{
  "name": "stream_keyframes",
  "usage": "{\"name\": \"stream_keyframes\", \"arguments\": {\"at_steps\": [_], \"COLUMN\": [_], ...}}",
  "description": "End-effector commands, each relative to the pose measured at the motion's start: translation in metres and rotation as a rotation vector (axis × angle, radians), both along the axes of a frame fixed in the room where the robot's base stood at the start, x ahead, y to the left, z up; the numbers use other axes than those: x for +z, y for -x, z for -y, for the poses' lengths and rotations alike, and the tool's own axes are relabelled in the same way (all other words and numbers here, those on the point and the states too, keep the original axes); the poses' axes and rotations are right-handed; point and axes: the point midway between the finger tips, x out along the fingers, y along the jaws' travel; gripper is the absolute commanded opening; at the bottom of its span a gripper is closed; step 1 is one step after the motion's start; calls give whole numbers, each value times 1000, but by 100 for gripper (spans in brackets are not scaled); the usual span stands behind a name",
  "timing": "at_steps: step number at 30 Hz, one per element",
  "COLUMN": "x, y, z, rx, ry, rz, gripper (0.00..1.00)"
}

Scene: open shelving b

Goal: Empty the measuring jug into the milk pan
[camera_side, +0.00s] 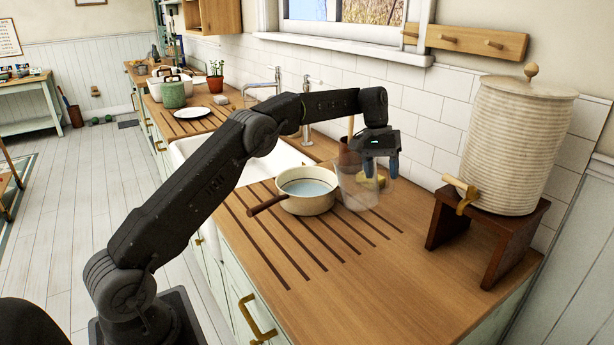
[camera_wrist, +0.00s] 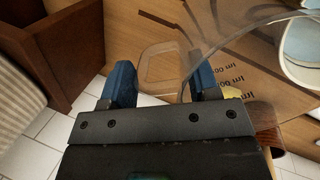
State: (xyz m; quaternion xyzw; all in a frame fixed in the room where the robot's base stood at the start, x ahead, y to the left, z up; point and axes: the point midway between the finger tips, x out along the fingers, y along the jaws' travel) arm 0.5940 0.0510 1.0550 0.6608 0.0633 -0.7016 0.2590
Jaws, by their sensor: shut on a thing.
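The clear measuring jug (camera_side: 352,192) is upright beside the milk pan, at or just above the wooden counter; I cannot tell which. It looks empty, with no liquid visible in it. My gripper (camera_side: 381,170) is shut on the jug's handle. In the wrist view, my gripper (camera_wrist: 162,82) has the handle between its blue fingers, and the jug (camera_wrist: 240,55) shows its printed ml marks. The cream milk pan (camera_side: 318,207) stands left of the jug with pale blue liquid inside and its wooden handle pointing left. Part of the pan (camera_wrist: 302,65) shows in the wrist view.
A brown pot (camera_side: 347,157) with a wooden utensil stands behind the jug. A yellow thing (camera_side: 382,181) shows behind it. A ribbed dispenser (camera_side: 518,140) stands on a dark wooden stand (camera_side: 483,238) at the right. The sink is left of the pan. The front counter (camera_side: 380,275) is clear.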

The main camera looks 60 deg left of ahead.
Motion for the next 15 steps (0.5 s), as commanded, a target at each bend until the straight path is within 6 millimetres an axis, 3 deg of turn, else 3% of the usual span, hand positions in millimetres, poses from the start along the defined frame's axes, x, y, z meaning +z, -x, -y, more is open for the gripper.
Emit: {"name": "stream_keyframes", "arguments": {"at_steps": [15], "x": [-29], "y": [-11], "z": [18], "rx": [0], "ry": [-193], "rz": [-111], "gripper": [0]}}
